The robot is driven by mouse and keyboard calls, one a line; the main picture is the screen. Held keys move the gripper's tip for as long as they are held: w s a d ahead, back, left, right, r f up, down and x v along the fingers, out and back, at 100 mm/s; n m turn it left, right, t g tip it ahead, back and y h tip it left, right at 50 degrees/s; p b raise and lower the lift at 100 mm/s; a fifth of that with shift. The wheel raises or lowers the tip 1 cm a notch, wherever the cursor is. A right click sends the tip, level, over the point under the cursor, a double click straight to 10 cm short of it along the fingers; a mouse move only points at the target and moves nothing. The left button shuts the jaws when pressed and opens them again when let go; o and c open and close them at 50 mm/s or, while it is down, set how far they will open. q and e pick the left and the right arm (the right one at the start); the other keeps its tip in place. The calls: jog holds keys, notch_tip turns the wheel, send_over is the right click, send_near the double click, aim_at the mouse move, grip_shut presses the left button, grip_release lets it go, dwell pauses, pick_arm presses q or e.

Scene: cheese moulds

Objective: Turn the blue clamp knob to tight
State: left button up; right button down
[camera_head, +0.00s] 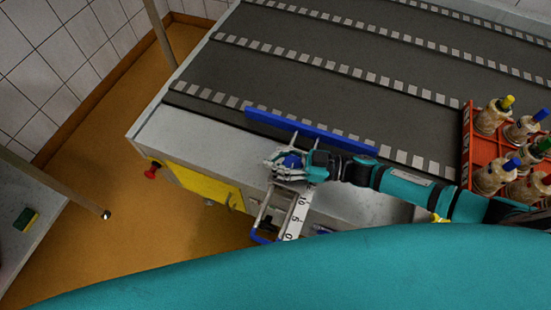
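The blue clamp knob (292,161) shows as a small blue patch among the grey fingers of my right gripper (279,164), at the near edge of the conveyor. The fingers are around or right over the knob and hide most of it. I cannot tell whether they press on it. A long blue guide rail (330,137) lies along the belt just behind the gripper. A white scale plate with black numbers (297,216) sticks out in front of the knob. My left gripper is not in view.
A dark conveyor (330,95) with pale checkered strips fills the back. A red crate (467,148) with several bottles with coloured caps stands at the right. A red button (151,173) and yellow panel (205,187) are on the conveyor's front. A side table (22,245) stands at the left.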

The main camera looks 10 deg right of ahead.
aim_at(287, 157)
jog(key=shift+d, duration=0.2)
dwell(0.6)
jog(key=shift+w+d+r+m+t+h+p, duration=0.15)
jog(key=shift+m+t+h+p, duration=0.2)
jog(key=shift+m+t+p, duration=0.3)
jog(key=shift+w+a+f+m+t+h+p, duration=0.15)
jog(key=shift+m+t+h+p, duration=0.25)
jog(key=shift+t, duration=0.35)
jog(key=shift+w+d+m+t+h+p, duration=0.15)
jog(key=shift+m+t+h+p, duration=0.15)
jog(key=shift+m+t+h, duration=0.2)
jog(key=shift+w+d+m+t+h+p, duration=0.1)
jog(key=shift+m+t+h+p, duration=0.2)
jog(key=shift+t, duration=0.3)
jog(key=t+h, duration=0.1)
jog(key=m, duration=0.1)
jog(key=m+t+h+p, duration=0.1)
jog(key=shift+w+d+m+t+h, duration=0.25)
jog(key=shift+d+t+h, duration=0.05)
jog(key=shift+h, duration=0.05)
jog(key=shift+w+d+f+m+t+h+p, duration=0.15)
jog(key=shift+d+m+t+h+p, duration=0.1)
jog(key=shift+m+t+h, duration=0.5)
jog(key=shift+w+d+f+m+t+h+p, duration=0.15)
jog(key=shift+m+t+h, duration=0.3)
jog(key=shift+h, duration=0.5)
jog(key=shift+d, duration=0.1)
